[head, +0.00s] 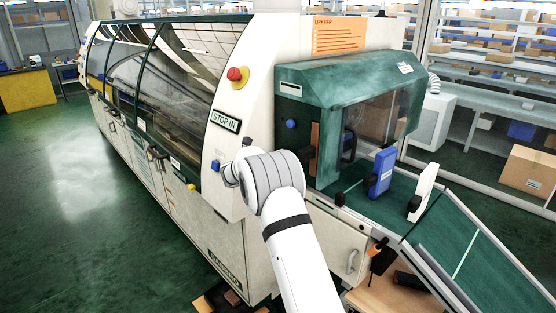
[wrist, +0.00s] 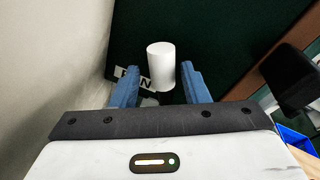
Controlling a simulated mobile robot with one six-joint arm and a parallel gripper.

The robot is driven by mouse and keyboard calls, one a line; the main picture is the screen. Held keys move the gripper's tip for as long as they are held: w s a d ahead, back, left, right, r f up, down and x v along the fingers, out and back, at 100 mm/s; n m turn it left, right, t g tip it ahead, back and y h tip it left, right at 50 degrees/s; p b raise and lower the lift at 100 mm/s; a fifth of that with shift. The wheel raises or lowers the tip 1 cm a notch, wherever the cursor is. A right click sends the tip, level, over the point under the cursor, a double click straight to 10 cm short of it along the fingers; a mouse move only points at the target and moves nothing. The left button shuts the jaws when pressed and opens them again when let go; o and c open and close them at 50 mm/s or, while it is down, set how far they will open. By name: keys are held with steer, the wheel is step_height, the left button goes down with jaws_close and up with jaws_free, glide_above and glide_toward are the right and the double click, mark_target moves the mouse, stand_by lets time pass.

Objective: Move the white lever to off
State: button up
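The white lever (wrist: 161,66) shows in the wrist view as a white cylinder seen nearly end-on, in front of a dark green panel (wrist: 215,35). My gripper (wrist: 158,80) is open, with one blue finger on each side of the lever. A gap shows between the lever and each finger, and I cannot tell how deep it sits between them. A white label (wrist: 131,79) with black letters, partly covered by the left finger, is beside the lever. In the head view my arm hides the lever and the gripper's fingertips.
A cream wall (wrist: 50,60) stands close on the left in the wrist view, and a black part (wrist: 291,80) on the right. In the head view a red button (head: 237,74), a green hood (head: 345,75), a blue part (head: 382,172) and a sloping conveyor (head: 485,250) surround my arm.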

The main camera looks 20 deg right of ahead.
steer(key=shift+o, duration=0.5)
steer(key=shift+r, duration=0.15)
steer(key=b+v, duration=0.2)
steer(key=v, duration=0.5)
steer(key=shift+s+a, duration=0.25)
steer(key=shift+s, duration=0.05)
steer(key=s+d+r+m+g+y, duration=0.25)
steer(key=s+m, duration=0.45)
steer(key=s, duration=0.4)
steer(key=s+d+r+m+g+y, duration=0.25)
steer(key=s+m, duration=0.45)
steer(key=s, duration=0.4)
steer(key=s+a+f+m+y, duration=0.1)
steer(key=s+a+m+y, duration=0.1)
steer(key=s+m, duration=0.3)
steer(key=s+a+f+m+y, duration=0.2)
steer(key=s+a+m+y, duration=0.1)
steer(key=s, duration=0.9)
steer(key=s+a+f+m+g+y, duration=0.1)
steer(key=s+a+f+m+y, duration=0.1)
steer(key=s+m, duration=0.6)
steer(key=shift+s+a+y, duration=0.6)
steer(key=shift+s+a, duration=0.05)
steer(key=shift+a, duration=0.25)
